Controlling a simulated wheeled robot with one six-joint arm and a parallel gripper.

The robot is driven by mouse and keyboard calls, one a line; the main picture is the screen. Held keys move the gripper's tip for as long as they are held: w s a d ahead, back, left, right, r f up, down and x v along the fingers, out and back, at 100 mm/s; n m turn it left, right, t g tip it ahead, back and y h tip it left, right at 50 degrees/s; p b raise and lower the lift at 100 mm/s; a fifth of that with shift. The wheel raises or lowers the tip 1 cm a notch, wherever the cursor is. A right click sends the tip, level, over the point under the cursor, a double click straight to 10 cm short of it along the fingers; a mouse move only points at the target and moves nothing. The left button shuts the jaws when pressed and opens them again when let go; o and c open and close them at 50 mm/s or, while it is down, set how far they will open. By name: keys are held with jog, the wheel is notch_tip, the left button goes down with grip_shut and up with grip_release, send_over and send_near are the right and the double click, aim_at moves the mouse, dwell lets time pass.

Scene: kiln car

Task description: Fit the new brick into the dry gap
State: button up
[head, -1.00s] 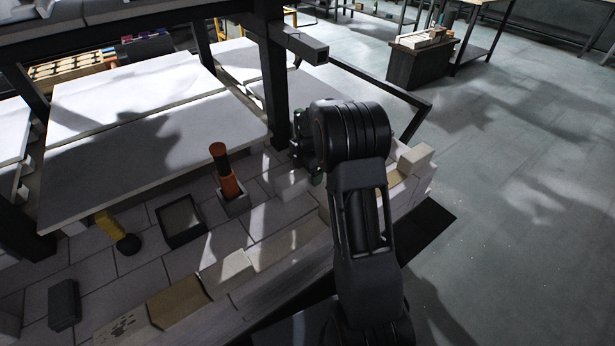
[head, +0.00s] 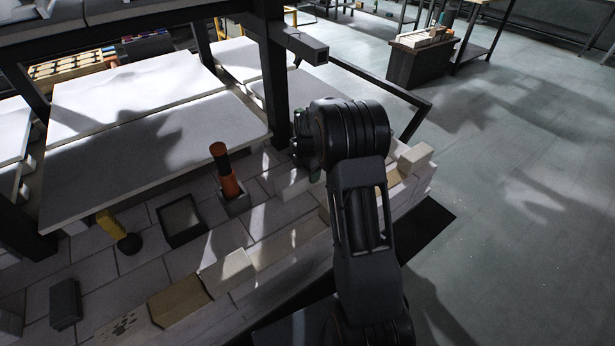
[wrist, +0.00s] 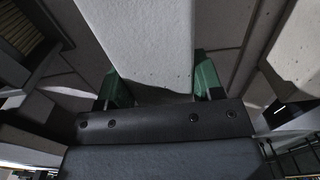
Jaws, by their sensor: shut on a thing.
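My gripper (wrist: 154,88) is shut on a pale grey brick (wrist: 147,40), with a green fingertip on each side of it in the wrist view. The brick's far end runs out of the top of that view. In the head view my gripper (head: 308,152) is mostly hidden behind my arm, above the far right part of the brick deck. A pale block (head: 292,184) shows just below it; I cannot tell if this is the held brick. A row of cream and tan bricks (head: 178,301) runs along the deck's front edge. The dry gap cannot be made out, with my arm covering part of the row.
A dark post (head: 270,80) stands close behind my gripper. An orange-and-black tool (head: 226,170) stands in a small holder. A dark square tray (head: 181,220), a yellow-handled tool (head: 118,231) and a dark block (head: 65,303) are on the deck. White slabs (head: 150,140) lie behind.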

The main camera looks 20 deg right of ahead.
jog(key=c, duration=0.5)
jog(key=shift+o, duration=0.2)
jog(key=shift+r+p, duration=0.45)
jog(key=shift+r, duration=0.15)
jog(key=shift+r+p, duration=1.35)
jog(key=shift+r, duration=0.25)
